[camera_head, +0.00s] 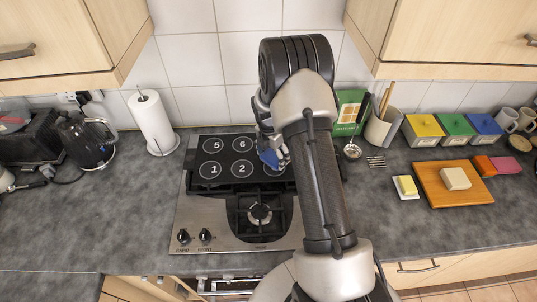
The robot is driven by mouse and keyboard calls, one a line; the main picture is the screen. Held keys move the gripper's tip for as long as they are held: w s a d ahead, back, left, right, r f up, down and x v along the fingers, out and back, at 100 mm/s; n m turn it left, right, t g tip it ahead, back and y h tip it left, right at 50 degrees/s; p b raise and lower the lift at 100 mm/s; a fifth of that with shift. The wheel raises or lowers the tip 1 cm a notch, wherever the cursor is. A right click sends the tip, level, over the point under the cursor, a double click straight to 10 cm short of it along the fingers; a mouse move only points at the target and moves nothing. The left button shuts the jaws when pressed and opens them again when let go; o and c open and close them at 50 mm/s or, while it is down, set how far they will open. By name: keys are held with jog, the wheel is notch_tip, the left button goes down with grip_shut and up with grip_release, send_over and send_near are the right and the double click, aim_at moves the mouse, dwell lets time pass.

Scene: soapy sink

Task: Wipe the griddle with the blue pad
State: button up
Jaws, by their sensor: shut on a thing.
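The griddle (226,172) is a flat black plate at the back of the steel stove. White rings numbered 5, 6, 1 and 2 show on it; my arm hides its right part. My gripper (276,160) is over the right part of the visible griddle, shut on the blue pad (267,158). Only a small part of the pad shows, beside ring 2. I cannot tell whether the pad touches the griddle.
A gas burner (260,215) is in front of the griddle. A paper towel roll (154,122) and a dark kettle (88,140) stand to the left. A utensil holder (381,130), a butter dish (405,187) and a wooden board (438,189) are to the right. Cabinets (455,40) hang above.

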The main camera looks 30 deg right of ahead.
aim_at(225, 166)
jog(key=shift+s+d+f, duration=0.1)
jog(key=shift+s+d, duration=0.35)
jog(key=shift+d, duration=0.35)
jog(key=shift+s+d+f, duration=0.1)
jog(key=shift+s+d, duration=0.3)
jog(key=shift+d, duration=0.35)
